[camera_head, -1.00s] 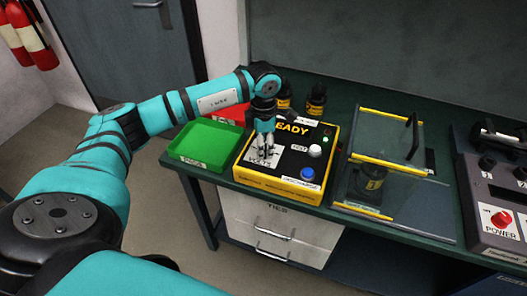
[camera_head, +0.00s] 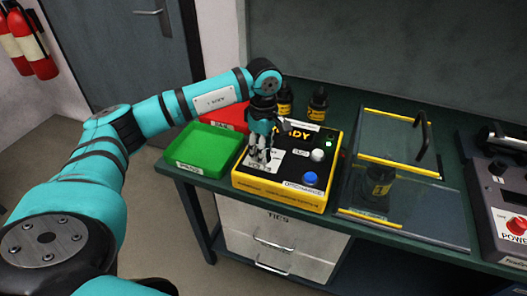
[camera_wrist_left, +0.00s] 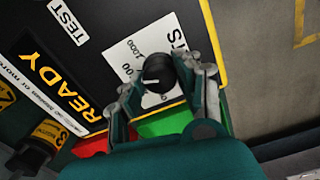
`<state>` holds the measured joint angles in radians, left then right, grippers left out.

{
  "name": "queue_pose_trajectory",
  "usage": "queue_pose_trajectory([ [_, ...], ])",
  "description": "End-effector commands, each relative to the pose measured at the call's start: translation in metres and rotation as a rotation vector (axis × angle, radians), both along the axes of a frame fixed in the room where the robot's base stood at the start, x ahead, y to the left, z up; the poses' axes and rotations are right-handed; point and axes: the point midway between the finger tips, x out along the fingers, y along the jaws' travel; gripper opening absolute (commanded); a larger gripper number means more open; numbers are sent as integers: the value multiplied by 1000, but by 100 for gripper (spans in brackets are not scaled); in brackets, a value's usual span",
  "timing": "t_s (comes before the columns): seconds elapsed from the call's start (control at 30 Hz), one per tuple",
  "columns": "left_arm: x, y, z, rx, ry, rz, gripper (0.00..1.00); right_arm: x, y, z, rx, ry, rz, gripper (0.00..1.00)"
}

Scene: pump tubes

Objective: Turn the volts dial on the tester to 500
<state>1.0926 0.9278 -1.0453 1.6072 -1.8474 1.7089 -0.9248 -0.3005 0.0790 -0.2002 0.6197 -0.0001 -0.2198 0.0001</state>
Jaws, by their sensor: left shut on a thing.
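The tester (camera_head: 300,195) is a yellow-edged box with a black top on the green bench. My left gripper (camera_head: 260,160) points down over the white volts label at its left front. In the left wrist view, the black round volts dial (camera_wrist_left: 158,70) sits on the white label (camera_wrist_left: 138,50), which shows 1000 and a partly hidden number ending in 00. My left gripper (camera_wrist_left: 160,82) has a finger on each side of the dial and is shut on it. Which number the dial points at cannot be told. My right gripper is not in view.
The tester also has a white TEST button (camera_head: 317,155), a blue discharge button (camera_head: 310,179) and a lit green lamp. A green tray (camera_head: 205,147) stands close at its left and a red tray behind. Black bottles (camera_head: 317,105) stand behind. A clear-lidded box (camera_head: 400,150) stands right.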

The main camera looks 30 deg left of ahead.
Motion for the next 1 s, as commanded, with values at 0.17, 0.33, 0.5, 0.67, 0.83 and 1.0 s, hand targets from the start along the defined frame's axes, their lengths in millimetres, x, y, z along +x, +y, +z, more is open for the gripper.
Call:
queue_pose_trajectory([
  [0.17, 1, 1, 2, 0, -6, -18, 2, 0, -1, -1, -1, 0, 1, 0],
  [0.33, 1, 1, 3, 0, -6, -21, 2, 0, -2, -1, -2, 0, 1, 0],
  [0.5, 2, 1, 3, 0, -7, -20, 2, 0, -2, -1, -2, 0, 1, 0],
  [0.67, 1, 1, 2, 0, -6, -20, 51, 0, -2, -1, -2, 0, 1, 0],
  [0.83, 1, 0, 1, 0, -3, -20, 57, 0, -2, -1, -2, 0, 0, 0],
  [1.0, 1, 0, 2, 0, -3, -21, 57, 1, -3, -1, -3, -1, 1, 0],
])
